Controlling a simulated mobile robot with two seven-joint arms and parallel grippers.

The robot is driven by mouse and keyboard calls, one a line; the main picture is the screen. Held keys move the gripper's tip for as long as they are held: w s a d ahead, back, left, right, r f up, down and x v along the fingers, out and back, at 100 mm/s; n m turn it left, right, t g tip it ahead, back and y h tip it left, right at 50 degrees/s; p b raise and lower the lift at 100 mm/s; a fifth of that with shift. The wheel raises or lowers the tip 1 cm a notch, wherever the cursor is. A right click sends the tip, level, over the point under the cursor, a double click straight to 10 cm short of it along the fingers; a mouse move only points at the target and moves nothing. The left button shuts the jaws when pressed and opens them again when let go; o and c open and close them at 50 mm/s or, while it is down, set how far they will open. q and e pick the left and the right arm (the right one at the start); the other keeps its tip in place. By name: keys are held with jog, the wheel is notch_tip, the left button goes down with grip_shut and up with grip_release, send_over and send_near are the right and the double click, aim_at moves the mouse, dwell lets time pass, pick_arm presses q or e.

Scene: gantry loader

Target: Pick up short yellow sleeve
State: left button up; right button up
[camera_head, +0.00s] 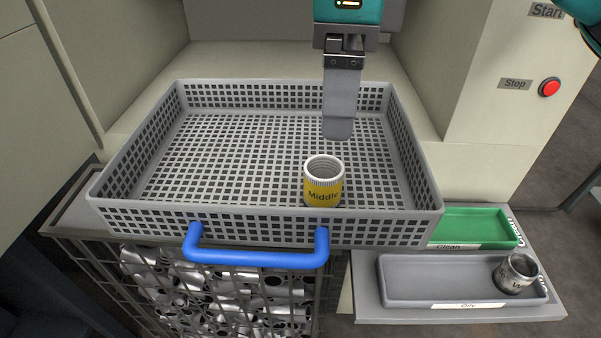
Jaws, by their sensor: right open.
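The short yellow sleeve (322,188) stands upright on the floor of the grey basket, near its front wall. It is a yellow ring marked "Middle" with a bare, threaded-looking metal rim and an open top. My right gripper (338,132) hangs fingers-down over the basket, above and behind the sleeve and apart from it. It is open and empty, with its fingers lined up one behind the other in this view. My left gripper is not in view.
The grey mesh basket (265,222) has a blue front handle (258,258). Below is a wire cage (110,275) of metal parts. At right are a green "Clean" tray (470,228) and a grey "Oily" tray (430,280) holding a metal sleeve (516,274). A red Stop button (549,87) is on the panel.

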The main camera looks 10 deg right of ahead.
aim_at(325, 166)
notch_tip(325, 166, down, 7)
jog(key=shift+s+r, duration=0.1)
jog(key=f, duration=0.2)
jog(key=a+f, duration=0.1)
jog(key=f, duration=0.1)
jog(key=shift+f, duration=0.9)
jog(key=shift+r, duration=0.1)
jog(key=c, duration=1.4)
